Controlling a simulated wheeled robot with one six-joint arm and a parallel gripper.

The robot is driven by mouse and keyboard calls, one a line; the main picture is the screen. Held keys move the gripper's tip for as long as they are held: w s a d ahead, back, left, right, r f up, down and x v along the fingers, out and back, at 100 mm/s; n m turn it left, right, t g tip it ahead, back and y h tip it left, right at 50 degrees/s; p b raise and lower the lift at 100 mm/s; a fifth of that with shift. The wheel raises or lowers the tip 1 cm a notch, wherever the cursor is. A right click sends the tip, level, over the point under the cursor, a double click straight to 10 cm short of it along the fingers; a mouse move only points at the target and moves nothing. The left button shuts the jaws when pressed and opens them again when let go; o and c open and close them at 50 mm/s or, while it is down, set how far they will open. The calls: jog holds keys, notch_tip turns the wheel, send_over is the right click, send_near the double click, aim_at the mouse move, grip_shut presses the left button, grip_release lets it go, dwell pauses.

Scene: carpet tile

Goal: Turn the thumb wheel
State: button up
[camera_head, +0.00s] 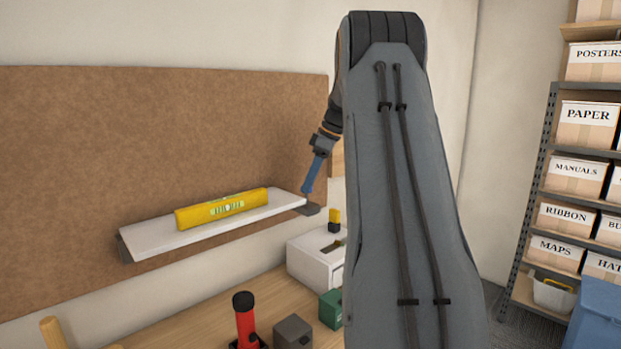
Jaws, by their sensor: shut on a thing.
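A white shelf (150,238) runs along the brown board, with a yellow spirit level (190,217) lying on it. The shelf looks slightly tilted in the picture, but the view angle makes its true level hard to judge. A dark bracket (313,210) is at the shelf's right end. My gripper (306,196) reaches down to this bracket and is shut on the small thumb wheel there. The wheel itself is too small and too covered by my fingers to make out. The bubble in the level is too small to read.
A white box (308,262) stands below the shelf's right end. A red and black tool (245,318), a grey block (293,333) and a green box (331,309) stand on the wooden bench (190,325). My arm covers the middle right. Shelving with labelled boxes (575,178) is at right.

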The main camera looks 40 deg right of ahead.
jog(key=shift+d+n+g+p, duration=0.1)
jog(key=shift+n+g+p, duration=0.2)
jog(key=shift+n, duration=0.5)
jog(key=shift+w, duration=0.1)
jog(key=o, duration=0.7)
jog(key=shift+o, duration=0.2)
jog(key=b+v, duration=0.2)
jog(key=v, duration=0.5)
jog(key=shift+d+r, duration=0.2)
jog(key=shift+r, duration=0.15)
